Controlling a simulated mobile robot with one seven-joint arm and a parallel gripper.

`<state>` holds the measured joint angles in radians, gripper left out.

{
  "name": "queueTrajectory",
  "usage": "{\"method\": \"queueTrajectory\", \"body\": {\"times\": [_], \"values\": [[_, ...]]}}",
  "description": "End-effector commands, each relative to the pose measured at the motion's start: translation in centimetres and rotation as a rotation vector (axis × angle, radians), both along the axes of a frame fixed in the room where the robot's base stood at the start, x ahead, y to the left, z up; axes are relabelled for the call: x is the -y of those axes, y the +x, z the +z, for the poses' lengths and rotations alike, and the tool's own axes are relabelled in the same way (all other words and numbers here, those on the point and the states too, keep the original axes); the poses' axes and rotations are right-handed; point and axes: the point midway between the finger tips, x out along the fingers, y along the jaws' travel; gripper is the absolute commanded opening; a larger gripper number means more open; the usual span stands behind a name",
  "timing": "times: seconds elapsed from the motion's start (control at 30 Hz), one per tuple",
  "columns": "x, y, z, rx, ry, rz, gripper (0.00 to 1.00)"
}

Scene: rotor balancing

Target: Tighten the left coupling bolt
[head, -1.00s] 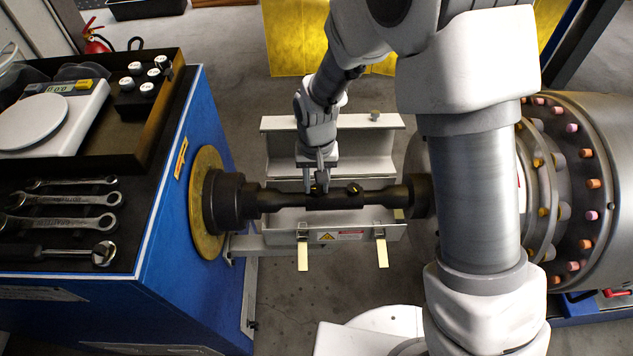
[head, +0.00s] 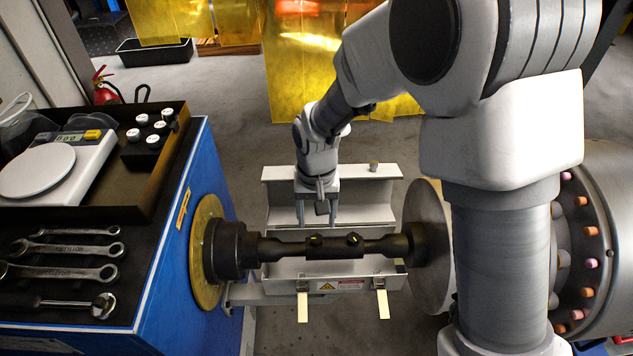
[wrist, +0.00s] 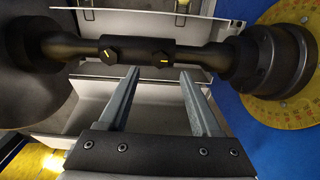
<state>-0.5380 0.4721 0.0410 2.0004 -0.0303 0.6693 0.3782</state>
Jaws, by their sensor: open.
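The dark coupling shaft (head: 335,248) runs level between the brass-coloured dial and the grey disc. It carries two black bolts with yellow marks. The left coupling bolt (head: 315,240) appears on the right in the wrist view (wrist: 158,58), because that view faces the other way. The other bolt (head: 354,239) is on the left there (wrist: 108,55). My gripper (head: 318,221) is open and empty on the far side of the shaft. In the wrist view its fingertips (wrist: 159,72) point at the shaft, with the left bolt lined up between them and apart from them.
A pale metal trough (head: 385,190) with a warning label lies under the shaft. The blue cabinet (head: 165,290) at left bears wrenches (head: 75,248) and a scale (head: 40,172). A brass dial (head: 203,290) is at the shaft's left end, and a grey disc (head: 425,215) at its right.

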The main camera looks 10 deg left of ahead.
Motion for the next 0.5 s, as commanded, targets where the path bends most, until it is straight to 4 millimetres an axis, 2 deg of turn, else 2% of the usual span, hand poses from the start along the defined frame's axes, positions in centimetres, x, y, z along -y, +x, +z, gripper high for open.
{"method": "queueTrajectory", "body": {"times": [0.03, 0.2, 0.3, 0.5], "values": [[-0.1, 0.1, 1.7, 0.005, 0.003, 0.000, 0.65], [-0.1, 0.1, 5.9, 0.004, 0.003, 0.000, 0.65], [-0.1, 0.1, 8.0, 0.003, 0.003, 0.000, 0.65], [-0.1, 0.0, 10.7, 0.001, 0.001, 0.000, 0.65]]}}
